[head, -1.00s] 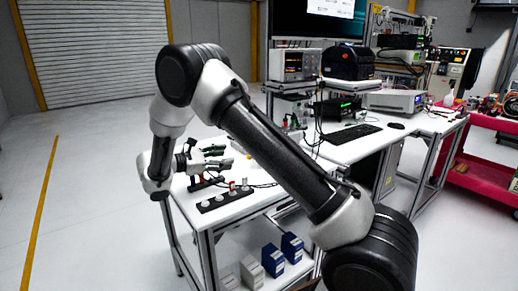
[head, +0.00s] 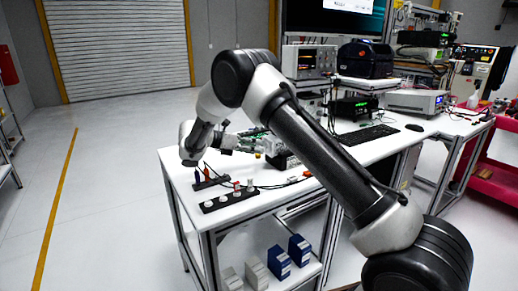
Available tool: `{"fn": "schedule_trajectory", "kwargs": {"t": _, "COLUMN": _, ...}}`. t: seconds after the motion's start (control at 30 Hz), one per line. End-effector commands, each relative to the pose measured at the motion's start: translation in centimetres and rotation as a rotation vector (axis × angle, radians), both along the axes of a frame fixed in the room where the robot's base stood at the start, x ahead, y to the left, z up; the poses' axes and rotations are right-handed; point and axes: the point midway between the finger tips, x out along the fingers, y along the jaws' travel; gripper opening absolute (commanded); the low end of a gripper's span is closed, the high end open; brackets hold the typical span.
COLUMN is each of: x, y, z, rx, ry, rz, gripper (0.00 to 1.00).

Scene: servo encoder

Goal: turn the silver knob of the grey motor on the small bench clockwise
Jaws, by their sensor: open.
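The small bench (head: 250,208) has a white top and a metal frame. My gripper (head: 252,142) is open above its back part and points right. Just beyond the fingers, a grey block (head: 283,160) stands partly behind my arm. I cannot tell whether it is the grey motor, and I cannot make out its silver knob. A black strip (head: 228,200) with several pale round parts lies near the front of the bench. A smaller black base (head: 210,183) with dark and red upright parts stands behind it, below my wrist.
Cables (head: 278,185) lie on the bench top. Blue boxes (head: 279,262) and light grey boxes (head: 255,272) are on the lower shelf. A larger workbench with a keyboard (head: 366,134) and instruments stands to the right. The floor at left is clear.

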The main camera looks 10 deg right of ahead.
Motion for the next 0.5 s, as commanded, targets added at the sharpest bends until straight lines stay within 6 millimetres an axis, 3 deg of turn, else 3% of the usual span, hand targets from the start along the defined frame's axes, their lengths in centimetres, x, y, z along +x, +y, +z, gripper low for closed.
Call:
{"fn": "schedule_trajectory", "kwargs": {"t": 0.2, "x": 0.3, "y": -1.7, "z": -0.6, "rx": 0.000, "ry": 0.000, "rz": 0.000, "gripper": 0.51}}
{"fn": "schedule_trajectory", "kwargs": {"t": 0.43, "x": 0.3, "y": -1.8, "z": -0.7, "rx": 0.001, "ry": -0.001, "rz": 0.001, "gripper": 0.51}}
{"fn": "schedule_trajectory", "kwargs": {"t": 0.5, "x": 0.3, "y": -1.8, "z": -0.7, "rx": 0.001, "ry": -0.001, "rz": 0.001, "gripper": 0.42}}
